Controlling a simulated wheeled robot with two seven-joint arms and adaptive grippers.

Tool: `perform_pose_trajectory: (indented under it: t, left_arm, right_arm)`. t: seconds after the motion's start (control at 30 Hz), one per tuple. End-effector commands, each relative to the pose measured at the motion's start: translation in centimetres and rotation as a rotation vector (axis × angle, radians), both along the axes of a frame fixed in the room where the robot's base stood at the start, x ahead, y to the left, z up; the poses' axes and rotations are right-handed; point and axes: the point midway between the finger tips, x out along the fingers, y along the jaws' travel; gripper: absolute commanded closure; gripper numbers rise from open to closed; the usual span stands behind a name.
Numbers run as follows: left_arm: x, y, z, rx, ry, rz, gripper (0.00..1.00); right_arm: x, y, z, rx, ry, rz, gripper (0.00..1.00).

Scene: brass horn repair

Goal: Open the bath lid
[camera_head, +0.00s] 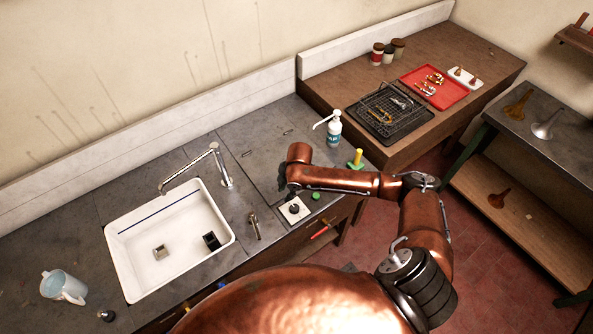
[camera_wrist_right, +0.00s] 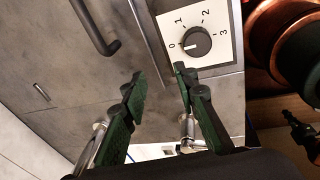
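The bath lid (camera_head: 262,165) is a flat grey panel lying shut, flush with the counter, right of the sink. It also fills the upper left of the right wrist view (camera_wrist_right: 60,55). Its dark bar handle (camera_wrist_right: 97,28) shows there near the top edge; in the head view my right arm hides it. My right gripper (camera_wrist_right: 160,88) has its two green-padded fingers apart with nothing between them, over the counter beside the lid's handle. In the head view the gripper (camera_head: 288,187) is mostly hidden by its own wrist. My left gripper is out of view.
A dial on a white plate (camera_head: 293,208) sits at the lid's front edge. The sink (camera_head: 125,245) and faucet (camera_head: 215,165) are to the left. A soap bottle (camera_head: 334,130) and a yellow-handled tool (camera_head: 356,158) stand right of the lid.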

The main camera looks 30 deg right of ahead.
Motion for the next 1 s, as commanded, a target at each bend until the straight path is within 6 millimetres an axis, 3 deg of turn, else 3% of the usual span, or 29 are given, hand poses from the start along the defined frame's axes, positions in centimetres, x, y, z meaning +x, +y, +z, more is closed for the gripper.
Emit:
perform_pose_trajectory:
  t: [0.03, 0.2, 0.37, 0.8, 1.0]
  left_arm:
    - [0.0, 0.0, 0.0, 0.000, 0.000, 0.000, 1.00]
    - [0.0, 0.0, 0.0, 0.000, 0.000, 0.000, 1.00]
    - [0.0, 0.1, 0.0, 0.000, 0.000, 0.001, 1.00]
    - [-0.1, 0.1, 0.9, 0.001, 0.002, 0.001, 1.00]
    - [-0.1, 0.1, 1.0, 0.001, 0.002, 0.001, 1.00]
  right_arm:
    - [1.9, -2.6, 1.6, -0.041, -0.008, 0.017, 0.73]
    - [4.8, -7.7, 5.0, -0.100, -0.007, 0.048, 0.73]
    - [5.8, -9.5, 6.1, -0.114, -0.006, 0.052, 0.73]
    - [7.0, -9.4, 0.3, -0.114, -0.006, 0.051, 0.73]
    - [7.2, -9.4, -1.1, -0.115, -0.007, 0.052, 0.73]
